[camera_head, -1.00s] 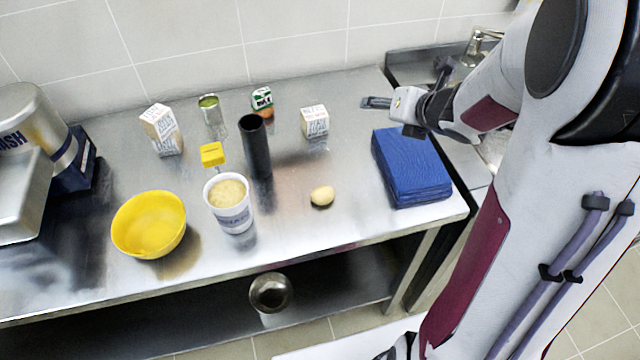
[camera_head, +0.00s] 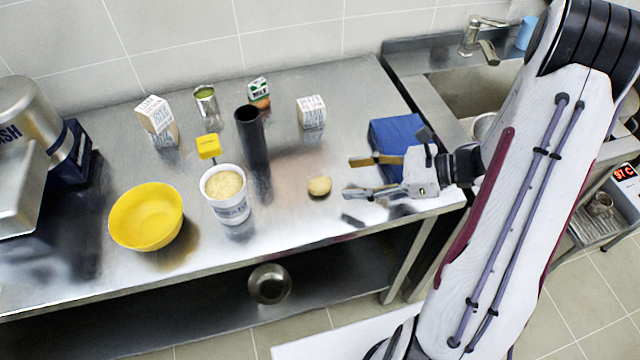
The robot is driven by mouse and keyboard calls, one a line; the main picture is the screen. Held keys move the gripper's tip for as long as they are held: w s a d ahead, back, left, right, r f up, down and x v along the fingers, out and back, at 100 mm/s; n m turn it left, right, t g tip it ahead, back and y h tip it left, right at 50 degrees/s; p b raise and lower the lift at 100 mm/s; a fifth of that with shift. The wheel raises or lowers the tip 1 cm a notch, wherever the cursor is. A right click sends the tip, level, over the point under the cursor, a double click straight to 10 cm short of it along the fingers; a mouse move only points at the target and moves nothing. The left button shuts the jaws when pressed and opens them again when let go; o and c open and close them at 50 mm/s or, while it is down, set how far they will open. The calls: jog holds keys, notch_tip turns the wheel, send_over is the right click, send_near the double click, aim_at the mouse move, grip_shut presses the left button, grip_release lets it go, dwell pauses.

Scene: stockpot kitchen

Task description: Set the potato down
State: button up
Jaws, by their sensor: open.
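The potato (camera_head: 319,186) is a small, pale yellow, rounded lump. It rests on the steel table (camera_head: 290,222), near its front edge and right of the middle. My gripper (camera_head: 352,177) is open and empty, with its two fingers spread and pointing left toward the potato. The fingertips are just to the right of the potato, and a small gap shows between them and it. How high the fingers are above the table is hard to tell.
A blue folded cloth stack (camera_head: 395,132) lies behind my gripper. Left of the potato stand a white tub (camera_head: 228,207), a black cylinder (camera_head: 252,138) and a yellow bowl (camera_head: 146,216). Cartons and a can (camera_head: 207,105) stand at the back. A sink (camera_head: 460,88) is at right.

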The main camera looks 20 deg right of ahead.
aim_at(327, 183)
jog(key=shift+s+a+y, duration=0.1)
jog(key=shift+s+y, duration=0.2)
jog(key=shift+s, duration=0.05)
jog(key=shift+a, duration=0.1)
jog(key=shift+x, duration=1.3)
jog(key=shift+f, duration=0.15)
jog(key=shift+x, duration=2.5)
jog(key=shift+s+f, duration=0.1)
jog(key=c, duration=1.3)
jog(key=shift+r, duration=5)
